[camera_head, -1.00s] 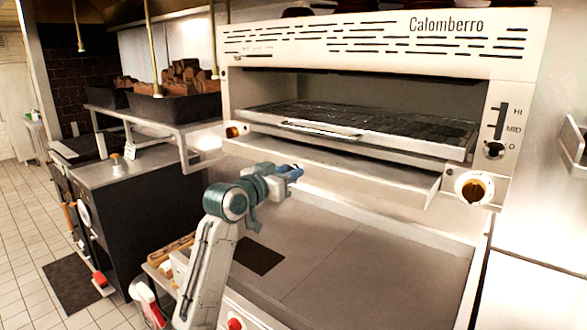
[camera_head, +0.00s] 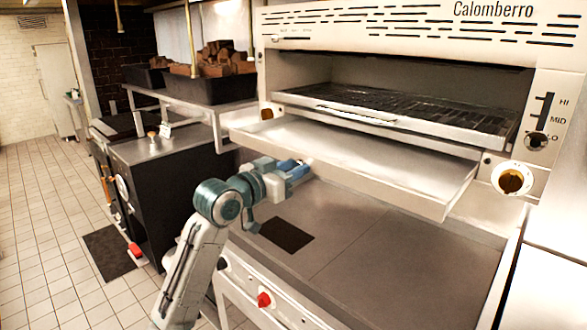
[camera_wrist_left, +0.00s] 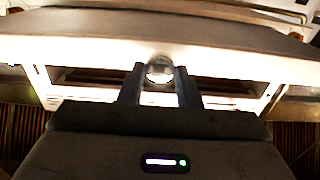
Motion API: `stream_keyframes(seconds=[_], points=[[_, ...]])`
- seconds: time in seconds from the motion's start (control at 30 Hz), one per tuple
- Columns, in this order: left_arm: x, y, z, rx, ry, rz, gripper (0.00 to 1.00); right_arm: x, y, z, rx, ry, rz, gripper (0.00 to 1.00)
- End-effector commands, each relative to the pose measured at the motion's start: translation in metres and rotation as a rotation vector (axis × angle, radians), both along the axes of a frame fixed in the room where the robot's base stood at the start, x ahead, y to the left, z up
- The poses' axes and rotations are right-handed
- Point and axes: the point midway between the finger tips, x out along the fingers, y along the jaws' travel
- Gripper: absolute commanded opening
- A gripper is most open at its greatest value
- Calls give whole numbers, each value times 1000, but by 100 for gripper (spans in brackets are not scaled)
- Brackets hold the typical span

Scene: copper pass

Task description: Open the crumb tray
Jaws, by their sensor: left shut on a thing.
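The crumb tray (camera_head: 360,152) is the wide, pale, shallow tray under the grill rack of the Calomberro toaster (camera_head: 420,20). It stands well out of the toaster's front, level, with its flat inside showing. My left gripper (camera_head: 302,166) is at the tray's front edge, toward its left end. In the left wrist view the fingers (camera_wrist_left: 160,88) are shut on a round shiny knob (camera_wrist_left: 159,68) at the edge of the tray (camera_wrist_left: 230,45). The head view does not show the knob, as the tray edge and gripper hide it. My right gripper is not in view.
The grill rack (camera_head: 400,108) sits above the tray. A steel counter (camera_head: 390,255) with a dark mat (camera_head: 287,236) lies below, mostly clear. A control knob (camera_head: 512,179) is at the right. A shelf with dark bins (camera_head: 210,88) and a black cabinet (camera_head: 165,190) stand left.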

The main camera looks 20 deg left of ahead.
Motion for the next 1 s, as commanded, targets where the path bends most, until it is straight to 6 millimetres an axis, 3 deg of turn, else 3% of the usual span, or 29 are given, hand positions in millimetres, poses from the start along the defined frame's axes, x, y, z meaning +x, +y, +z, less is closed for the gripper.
stream_keyframes(seconds=[0.03, 0.1, 0.13, 0.47, 1.0], points=[[0, 0, 0, 0, 0, 0, 36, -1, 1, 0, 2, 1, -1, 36], [0, 0, 0, 0, 0, 0, 50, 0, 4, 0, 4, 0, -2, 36], [0, 0, 0, 0, 0, 0, 52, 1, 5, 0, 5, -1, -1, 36], [-2, 1, -1, 1, 0, 0, 52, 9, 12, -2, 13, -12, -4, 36], [-67, 26, -3, 8, -2, 3, 52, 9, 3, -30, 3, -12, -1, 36]])
